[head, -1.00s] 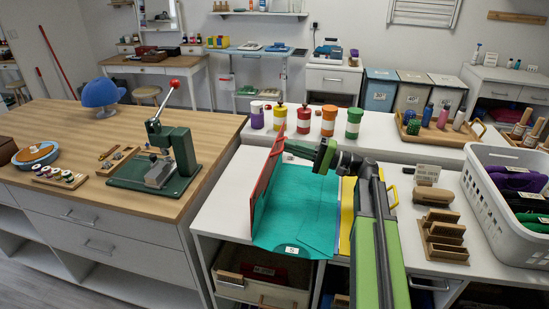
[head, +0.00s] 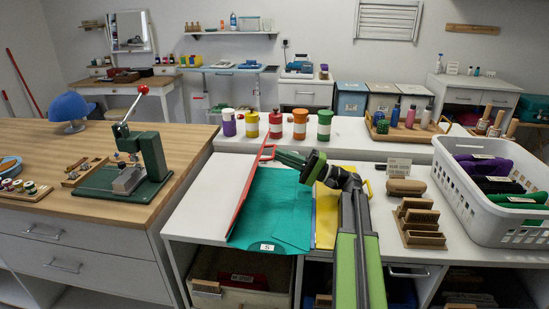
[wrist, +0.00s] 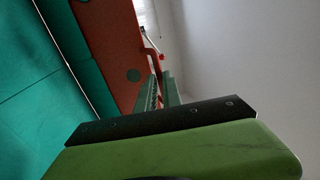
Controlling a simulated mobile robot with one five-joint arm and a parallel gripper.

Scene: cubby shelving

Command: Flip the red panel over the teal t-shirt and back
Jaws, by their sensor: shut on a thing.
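The red panel (head: 247,195) stands up steeply along the left side of the teal t-shirt (head: 280,210), seen nearly edge-on in the head view. A red handle (head: 267,152) sticks out at its top. The t-shirt lies flat on the white counter with a small white label at its front. My gripper (head: 278,156) is at the handle and shut on it. The wrist view shows my gripper's fingers (wrist: 158,92) at the handle, the red panel (wrist: 103,45) with teal round spots, and the teal t-shirt (wrist: 35,85) at the left. The exact grip is partly hidden.
A yellow panel (head: 327,215) lies right of the t-shirt, partly under my arm. Several coloured jars (head: 276,125) stand behind. A wooden stand (head: 420,222) and a white basket (head: 480,205) are at the right. A green press (head: 140,165) stands on the left counter.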

